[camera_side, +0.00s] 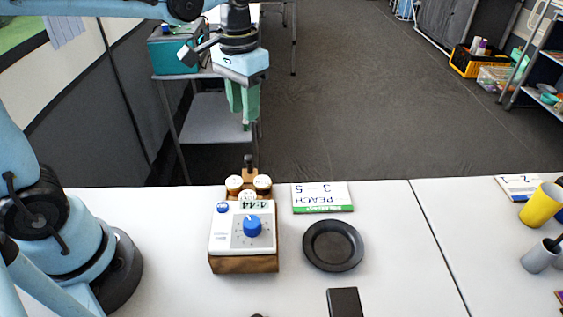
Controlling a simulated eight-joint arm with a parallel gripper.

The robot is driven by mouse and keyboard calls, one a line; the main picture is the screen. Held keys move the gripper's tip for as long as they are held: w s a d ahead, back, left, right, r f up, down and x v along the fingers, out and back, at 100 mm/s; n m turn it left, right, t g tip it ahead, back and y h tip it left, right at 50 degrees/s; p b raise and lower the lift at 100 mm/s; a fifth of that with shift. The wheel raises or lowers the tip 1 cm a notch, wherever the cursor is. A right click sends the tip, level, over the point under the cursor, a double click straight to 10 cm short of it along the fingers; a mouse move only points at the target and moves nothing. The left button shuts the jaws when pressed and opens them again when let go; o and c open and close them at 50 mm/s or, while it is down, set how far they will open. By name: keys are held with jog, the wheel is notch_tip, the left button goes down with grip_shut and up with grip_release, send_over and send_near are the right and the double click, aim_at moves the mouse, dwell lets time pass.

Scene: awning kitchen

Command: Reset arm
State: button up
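My gripper (245,106) hangs at the upper middle of the side view, pointing down, high above the far edge of the white table. Its green fingers overlap from this angle, so I cannot tell whether they are apart or closed. No object shows below or between them. My blue arm reaches in from the left and along the top edge. Below my gripper on the table stands a white device with a blue knob (252,226) on a wooden base, with several small round-topped pieces behind it.
A black round plate (333,246) and a green-edged card sign (321,197) lie right of the device. A black block (344,302) is at the front edge. A yellow cup (541,206) and a grey cup (540,256) are far right. The table between is clear.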

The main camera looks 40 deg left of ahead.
dwell(0.3)
jog(key=s+a+f+t, duration=0.1)
jog(key=s+f+t, duration=0.1)
jog(key=s+t, duration=0.5)
jog(key=shift+a+f, duration=0.15)
jog(key=shift+f, duration=0.1)
